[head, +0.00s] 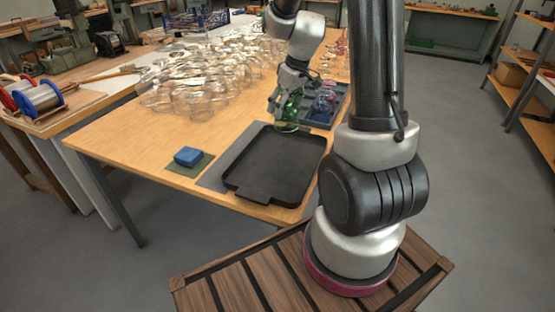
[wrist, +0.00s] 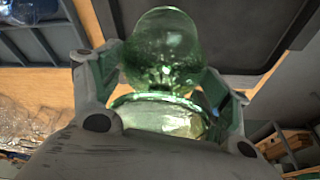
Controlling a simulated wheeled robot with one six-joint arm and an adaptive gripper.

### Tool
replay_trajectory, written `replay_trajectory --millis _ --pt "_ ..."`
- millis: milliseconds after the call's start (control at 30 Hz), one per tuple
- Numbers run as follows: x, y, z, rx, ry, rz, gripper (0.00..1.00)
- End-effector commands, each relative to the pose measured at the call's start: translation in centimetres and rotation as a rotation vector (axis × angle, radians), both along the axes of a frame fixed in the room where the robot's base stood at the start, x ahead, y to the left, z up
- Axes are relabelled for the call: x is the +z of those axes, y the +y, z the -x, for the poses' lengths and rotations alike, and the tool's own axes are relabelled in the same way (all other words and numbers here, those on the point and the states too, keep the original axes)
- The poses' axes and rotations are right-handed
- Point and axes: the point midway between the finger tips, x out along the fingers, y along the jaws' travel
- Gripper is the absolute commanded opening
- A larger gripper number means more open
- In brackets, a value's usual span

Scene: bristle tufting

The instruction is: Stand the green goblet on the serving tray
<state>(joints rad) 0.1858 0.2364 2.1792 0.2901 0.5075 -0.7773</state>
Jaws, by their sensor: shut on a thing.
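The green goblet (head: 288,122) is held in my gripper (head: 287,101) near the far edge of the black serving tray (head: 275,165). In the wrist view the green goblet (wrist: 164,45) fills the middle, with the fingers of my gripper (wrist: 163,88) closed on either side of it. The black serving tray (wrist: 240,30) shows behind the goblet there. The tray is empty and lies near the table's front edge. I cannot tell whether the goblet's lower end touches anything.
A grey divided tray (head: 318,124) with blue and pink glasses (head: 325,99) stands just right of the goblet. Many clear glasses (head: 195,92) crowd the table at the left and back. A blue block (head: 188,156) lies on a green mat left of the tray.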

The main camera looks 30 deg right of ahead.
Motion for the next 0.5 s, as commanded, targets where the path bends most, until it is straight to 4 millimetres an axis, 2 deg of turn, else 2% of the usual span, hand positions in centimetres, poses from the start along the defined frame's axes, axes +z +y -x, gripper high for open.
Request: replay_trajectory --millis 233,500 --pt "-4.4 -0.2 0.3 0.019 0.007 -0.001 0.44" --pt "-7.7 -0.2 0.2 0.019 0.005 0.0 0.45"
